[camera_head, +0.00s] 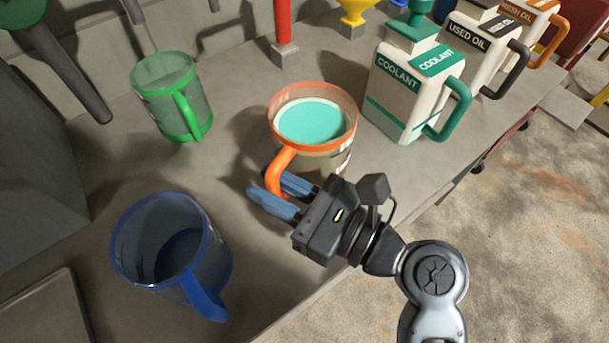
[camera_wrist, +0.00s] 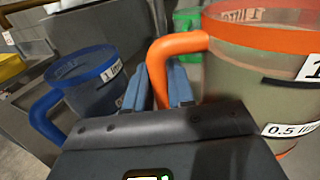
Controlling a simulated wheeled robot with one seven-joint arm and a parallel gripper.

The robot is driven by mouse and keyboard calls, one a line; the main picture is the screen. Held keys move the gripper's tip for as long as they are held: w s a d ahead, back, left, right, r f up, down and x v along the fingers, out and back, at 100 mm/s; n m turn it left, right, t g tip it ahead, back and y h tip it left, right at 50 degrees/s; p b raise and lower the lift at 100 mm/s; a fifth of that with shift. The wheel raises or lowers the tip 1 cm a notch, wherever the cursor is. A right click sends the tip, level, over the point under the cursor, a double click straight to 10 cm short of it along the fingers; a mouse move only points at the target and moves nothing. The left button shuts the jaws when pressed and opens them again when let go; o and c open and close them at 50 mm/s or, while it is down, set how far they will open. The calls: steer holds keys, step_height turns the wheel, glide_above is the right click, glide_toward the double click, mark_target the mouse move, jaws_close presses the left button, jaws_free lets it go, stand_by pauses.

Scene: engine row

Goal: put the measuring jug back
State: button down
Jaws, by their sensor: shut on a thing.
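The measuring jug with the orange rim and handle (camera_head: 312,112) stands upright at the middle of the bench and holds teal liquid. My gripper (camera_head: 280,194) is at its orange handle, with the blue fingers shut on the handle. In the wrist view the orange-rimmed jug (camera_wrist: 262,75) fills the right side, and the fingers of my gripper (camera_wrist: 168,85) close around the handle's lower part. A blue jug (camera_head: 165,245) and a green jug (camera_head: 168,92) also stand on the bench. I cannot tell whether the held jug touches the bench.
A white coolant can (camera_head: 402,90) with a green handle stands just right of the held jug, with a used oil can (camera_head: 475,50) behind it. A red post (camera_head: 283,30) and a yellow funnel (camera_head: 354,15) are at the back. Bare bench (camera_head: 110,165) lies left of the jug.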

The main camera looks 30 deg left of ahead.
steer(key=shift+s+a+f, duration=0.1)
steer(key=shift+a, duration=0.25)
steer(key=shift+f, duration=2.1)
steer(key=c, duration=1)
jaws_free()
steer(key=shift+f, duration=0.15)
steer(key=shift+o, duration=0.2)
steer(key=shift+r, duration=0.2)
steer(key=d+b, duration=0.1)
steer(key=d, duration=1.1)
steer(key=shift+b, duration=0.35)
steer(key=shift+d+f, duration=0.1)
